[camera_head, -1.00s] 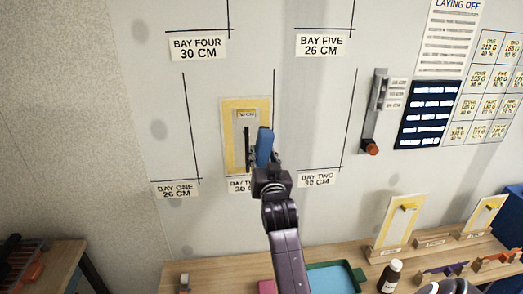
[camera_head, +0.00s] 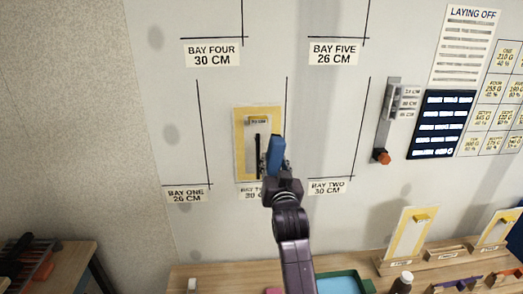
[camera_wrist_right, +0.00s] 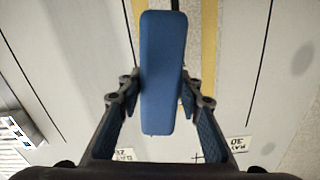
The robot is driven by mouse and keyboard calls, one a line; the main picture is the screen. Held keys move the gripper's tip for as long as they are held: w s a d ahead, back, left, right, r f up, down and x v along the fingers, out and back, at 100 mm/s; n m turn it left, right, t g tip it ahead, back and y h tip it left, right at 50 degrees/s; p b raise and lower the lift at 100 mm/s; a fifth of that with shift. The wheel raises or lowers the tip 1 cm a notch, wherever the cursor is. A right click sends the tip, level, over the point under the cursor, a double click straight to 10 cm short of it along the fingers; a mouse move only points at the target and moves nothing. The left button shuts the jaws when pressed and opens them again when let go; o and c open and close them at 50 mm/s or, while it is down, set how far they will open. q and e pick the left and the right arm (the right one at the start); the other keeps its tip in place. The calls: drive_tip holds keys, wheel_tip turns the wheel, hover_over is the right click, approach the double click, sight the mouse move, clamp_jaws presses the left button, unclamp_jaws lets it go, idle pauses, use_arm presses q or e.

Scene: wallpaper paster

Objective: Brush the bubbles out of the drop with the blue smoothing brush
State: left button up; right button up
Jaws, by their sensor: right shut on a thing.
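The drop (camera_head: 241,118) is a yellow-bordered sheet with a pale middle, upright on the wall between the bay one and bay two lines. A small label and a dark vertical bar show on it. My right gripper (camera_head: 272,170) is shut on the blue smoothing brush (camera_head: 277,153), held in front of the drop's lower right edge. In the right wrist view the blue brush (camera_wrist_right: 162,70) lies between the fingers (camera_wrist_right: 160,95), with a yellow strip of the drop (camera_wrist_right: 209,40) behind it. I cannot tell whether the brush touches the drop. No bubbles can be made out. My left gripper is not in view.
A wooden bench (camera_head: 215,272) runs along the wall below, with a green-rimmed tray (camera_head: 362,275), a dark bottle (camera_head: 402,284) and yellow-bordered sample boards (camera_head: 407,235). A grey wall device with an orange knob (camera_head: 382,157) hangs to the right. A dark rack (camera_head: 38,262) stands at lower left.

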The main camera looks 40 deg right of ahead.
drive_tip(key=shift+w+d+r+n, duration=0.1)
drive_tip(key=shift+w+d+n, duration=0.3)
drive_tip(key=shift+w, duration=0.25)
drive_tip(key=shift+w+d+f+n, duration=0.1)
drive_tip(key=shift+w+d+n, duration=0.3)
drive_tip(key=shift+w, duration=0.3)
drive_tip(key=shift+w+d+r+n, duration=0.1)
drive_tip(key=shift+w+d+n, duration=0.2)
drive_tip(key=shift+w+d, duration=0.25)
drive_tip(key=shift+a, duration=0.15)
drive_tip(key=shift+x, duration=1.3)
idle(0.4)
drive_tip(key=shift+a, duration=0.1)
idle(1.4)
drive_tip(key=shift+w+a, duration=0.5)
drive_tip(key=shift+a, duration=0.3)
drive_tip(key=shift+w+a, duration=0.55)
drive_tip(key=shift+a, duration=0.25)
drive_tip(key=shift+a, duration=0.1)
drive_tip(key=shift+w+a, duration=0.45)
drive_tip(key=shift+a, duration=0.35)
drive_tip(key=shift+w+a, duration=0.45)
drive_tip(key=shift+a, duration=0.3)
drive_tip(key=s+d, duration=0.3)
drive_tip(key=d, duration=0.3)
drive_tip(key=shift+s, duration=0.3)
